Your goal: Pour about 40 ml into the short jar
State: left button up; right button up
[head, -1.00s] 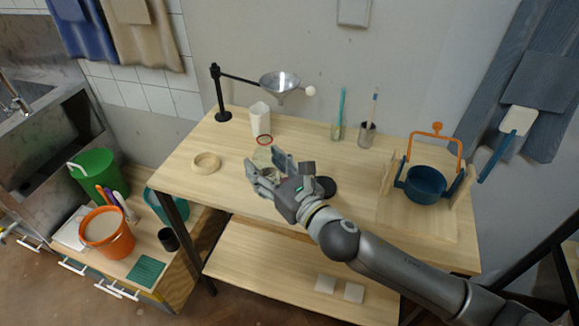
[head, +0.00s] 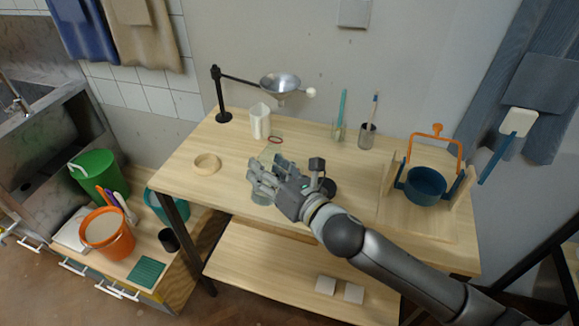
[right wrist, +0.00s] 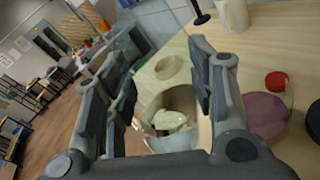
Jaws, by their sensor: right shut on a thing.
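My right gripper (head: 262,184) is over the front middle of the table, its fingers closed around a clear glass vessel (head: 261,199). In the right wrist view the vessel (right wrist: 172,108) shows between the two fingers (right wrist: 160,105), tilted in the picture, with something whitish inside. I cannot tell whether this is the short jar or how full it is. Behind the gripper a faint, see-through shape (head: 269,153) stands near a small red ring (head: 275,139); the gripper partly hides it. My left gripper is not in view.
A white jug (head: 260,121) and a metal funnel on a black stand (head: 280,84) are at the back. A wooden ring (head: 207,163) lies left on the bare table (head: 225,140). Brush holders (head: 367,136) stand at the back; a blue pot (head: 426,185) in a wooden cradle is right.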

jog(key=shift+w+d+m, duration=0.1)
jog(key=shift+w+m, duration=0.05)
jog(key=shift+m, duration=0.65)
jog(key=shift+w+d+r+m+g+p, duration=0.1)
jog(key=shift+w+r+m+g+p, duration=0.1)
jog(key=shift+r+m+g+p, duration=0.45)
jog(key=f+b, duration=0.1)
jog(key=f+m+b, duration=0.1)
jog(key=shift+s+f+m, duration=0.2)
jog(key=shift+f+m, duration=0.05)
jog(key=shift+f, duration=0.1)
jog(key=shift+a+r+m+g+p, duration=0.2)
jog(key=shift+r+m+g+p, duration=0.1)
jog(key=shift+r+p, duration=0.3)
jog(key=shift+s+a+f+m+g, duration=0.15)
jog(key=shift+s+m+g, duration=0.1)
jog(key=shift+m, duration=0.25)
jog(key=shift+s+a+f+m+g, duration=0.1)
jog(key=shift+s+m, duration=0.1)
jog(key=shift+m, duration=0.3)
jog(key=shift+s+a+f+m+y, duration=0.1)
jog(key=shift+f+m+y, duration=0.3)
jog(key=shift+f+m, duration=0.4)
jog(key=shift+s+a+f+m+g, duration=0.1)
jog(key=shift+s+m+g, duration=0.1)
jog(key=shift+m+g, duration=0.4)
jog(key=shift+r+p, duration=0.25)
jog(key=shift+p, duration=0.05)
